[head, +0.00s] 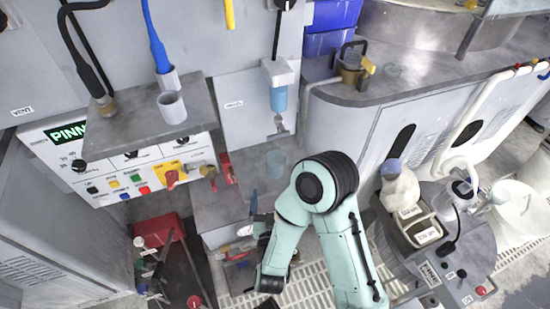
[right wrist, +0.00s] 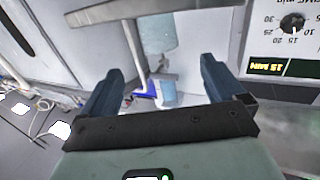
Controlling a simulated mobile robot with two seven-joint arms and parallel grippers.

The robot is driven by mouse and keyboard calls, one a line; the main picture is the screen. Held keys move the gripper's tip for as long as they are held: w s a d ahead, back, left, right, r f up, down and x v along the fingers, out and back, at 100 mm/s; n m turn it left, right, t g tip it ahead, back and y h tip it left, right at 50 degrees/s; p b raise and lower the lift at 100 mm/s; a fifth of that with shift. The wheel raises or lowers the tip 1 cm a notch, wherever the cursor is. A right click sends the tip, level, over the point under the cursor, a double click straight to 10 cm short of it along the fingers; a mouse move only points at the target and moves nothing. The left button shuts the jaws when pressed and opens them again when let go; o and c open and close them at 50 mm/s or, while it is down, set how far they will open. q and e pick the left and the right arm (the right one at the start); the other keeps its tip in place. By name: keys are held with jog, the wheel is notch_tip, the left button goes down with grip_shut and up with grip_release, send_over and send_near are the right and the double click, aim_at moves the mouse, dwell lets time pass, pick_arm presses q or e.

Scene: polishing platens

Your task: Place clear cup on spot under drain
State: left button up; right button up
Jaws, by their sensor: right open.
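The clear cup (head: 275,163) is pale, see-through and bluish. It stands on the grey ledge (head: 222,205) below the drain nozzle (head: 279,124); I cannot tell whether it is exactly on the spot. A blue filter bowl (head: 279,98) hangs above the nozzle. In the right wrist view the picture is upside down, and the cup (right wrist: 158,33) shows beyond the fingertips. My right gripper (head: 258,212) is close to the cup on its near side, partly hidden by my arm. Its fingers (right wrist: 160,85) are open with nothing gripped. My left gripper is out of view.
A control panel (head: 120,165) with buttons and a grey bracket (head: 140,120) holding grey cups are at left. Blue bins (head: 330,30) are at the back. A round cart (head: 460,265) with bottles stands at right.

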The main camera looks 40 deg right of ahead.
aim_at(275, 170)
jog(key=x, duration=0.3)
jog(key=shift+w+d+f+b, duration=0.2)
jog(key=shift+d+f+b, duration=0.05)
jog(key=shift+b, duration=0.15)
jog(key=x, duration=0.4)
jog(key=shift+x, duration=3)
jog(key=shift+r, duration=0.1)
jog(key=c, duration=1.1)
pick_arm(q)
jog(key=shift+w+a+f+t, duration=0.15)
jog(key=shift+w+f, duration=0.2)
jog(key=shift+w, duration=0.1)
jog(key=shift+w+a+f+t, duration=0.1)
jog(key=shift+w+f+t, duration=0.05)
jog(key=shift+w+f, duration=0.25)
pick_arm(e)
jog(key=shift+c, duration=0.2)
